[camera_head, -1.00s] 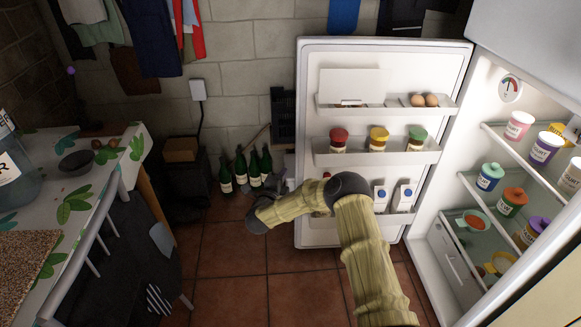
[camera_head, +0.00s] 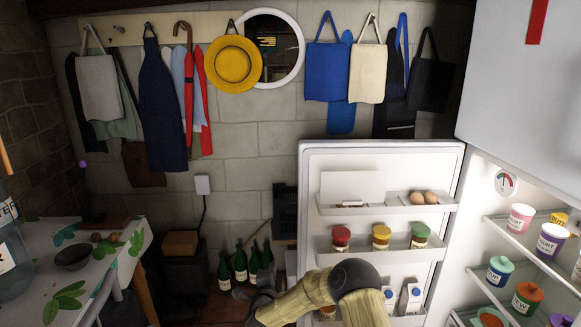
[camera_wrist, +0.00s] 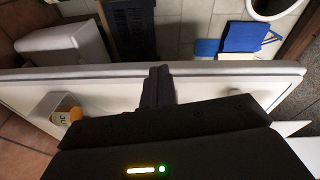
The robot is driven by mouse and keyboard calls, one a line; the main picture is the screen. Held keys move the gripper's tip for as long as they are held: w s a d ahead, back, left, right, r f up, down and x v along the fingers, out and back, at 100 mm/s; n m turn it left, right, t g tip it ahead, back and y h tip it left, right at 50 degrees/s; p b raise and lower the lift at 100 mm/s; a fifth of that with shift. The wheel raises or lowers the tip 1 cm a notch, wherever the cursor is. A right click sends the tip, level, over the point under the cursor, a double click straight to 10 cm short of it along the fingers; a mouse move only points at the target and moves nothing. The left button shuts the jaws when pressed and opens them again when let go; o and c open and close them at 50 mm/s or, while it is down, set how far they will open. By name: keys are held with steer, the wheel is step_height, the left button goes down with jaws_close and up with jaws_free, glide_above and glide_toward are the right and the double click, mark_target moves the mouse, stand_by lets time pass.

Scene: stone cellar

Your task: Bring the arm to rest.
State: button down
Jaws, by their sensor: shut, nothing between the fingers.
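My arm (camera_head: 300,300) shows at the bottom of the head view, bent at a dark elbow joint in front of the open fridge door (camera_head: 335,158). My gripper (camera_wrist: 158,86) shows in the wrist view with its dark fingers together and nothing between them. The fingers overlap the long pale edge of the fridge door (camera_wrist: 225,70) in that view; I cannot tell whether they touch it.
The open fridge (camera_head: 505,185) stands on the right with jars on its shelves. Green bottles (camera_head: 240,265) stand on the floor by the wall. A patterned table (camera_head: 105,262) with a dark bowl (camera_head: 73,257) is on the left. Bags and clothes hang on the back wall.

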steer(key=s+d+r+n+g+y, duration=0.2)
steer(key=s+r+n+g+y, duration=0.4)
steer(key=n, duration=0.5)
steer(key=s+d+r+n+g+h, duration=0.1)
steer(key=s+d+n+g, duration=0.15)
steer(key=s+d, duration=0.6)
steer(key=s+d+n+g+h, duration=0.2)
steer(key=s+d+g, duration=0.15)
steer(key=s, duration=0.95)
steer(key=s+d+r+n+g+h, duration=0.1)
steer(key=s+d+n+g, duration=0.1)
steer(key=s+d, duration=0.65)
steer(key=w+a+r+p+v, duration=0.1)
steer(key=w+p+v, duration=0.1)
steer(key=p+v, duration=1.1)
steer(key=w+a+p+v, duration=0.1)
steer(key=w+p+v, duration=0.2)
steer(key=p+v, duration=1)
steer(key=shift+w+r+g+p, duration=0.15)
steer(key=shift+r+g+p, duration=0.25)
steer(key=shift+r+p, duration=0.3)
steer(key=shift+a+m, duration=0.1)
steer(key=shift+m, duration=0.15)
